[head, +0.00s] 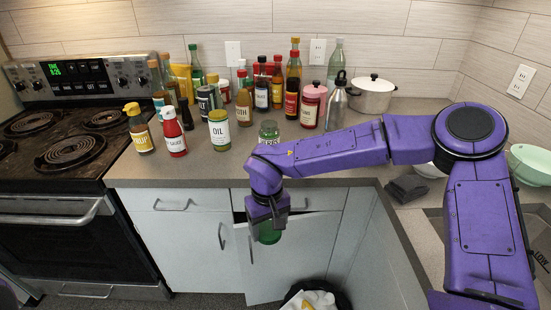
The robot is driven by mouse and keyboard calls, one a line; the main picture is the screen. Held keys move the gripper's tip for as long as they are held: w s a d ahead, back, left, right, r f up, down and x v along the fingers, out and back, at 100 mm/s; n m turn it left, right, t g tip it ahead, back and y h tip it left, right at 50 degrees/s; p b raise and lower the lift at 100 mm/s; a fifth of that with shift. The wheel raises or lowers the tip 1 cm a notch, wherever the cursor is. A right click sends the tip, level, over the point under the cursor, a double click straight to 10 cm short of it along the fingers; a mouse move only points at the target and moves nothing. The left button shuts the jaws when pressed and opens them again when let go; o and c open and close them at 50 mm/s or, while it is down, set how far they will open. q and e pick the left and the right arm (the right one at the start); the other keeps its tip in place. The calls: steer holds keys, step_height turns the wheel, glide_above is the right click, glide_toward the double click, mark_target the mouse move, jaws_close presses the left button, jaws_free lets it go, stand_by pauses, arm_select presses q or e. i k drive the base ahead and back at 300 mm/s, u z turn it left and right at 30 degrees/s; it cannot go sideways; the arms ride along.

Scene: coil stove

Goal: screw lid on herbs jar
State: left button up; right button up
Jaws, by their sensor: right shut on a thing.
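A green glass jar (268,128) stands at the counter's front edge, behind my right arm. Its white label, partly covered by the arm, seems to read HERBS. No lid can be made out on its top. My right gripper (268,222) points down in front of the counter edge, before the lower cabinets. It is shut on a green round thing (270,236), which looks like the lid, though the fingers hide part of it. The gripper is lower than the jar and apart from it. My left gripper is not in view.
Several bottles and jars crowd the counter left of and behind the herbs jar, including an oil jar (219,131). A white pot (371,95) stands at the back right. A cabinet door (285,260) hangs ajar below, above a bin (316,297). The coil stove (70,120) is left.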

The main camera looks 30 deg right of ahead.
mark_target(269, 133)
steer(key=k, duration=0.2)
steer(key=u, duration=1.9)
steer(key=i, duration=1.15)
steer(key=z, duration=3.4)
steer(key=i, duration=0.5)
steer(key=u, duration=0.05)
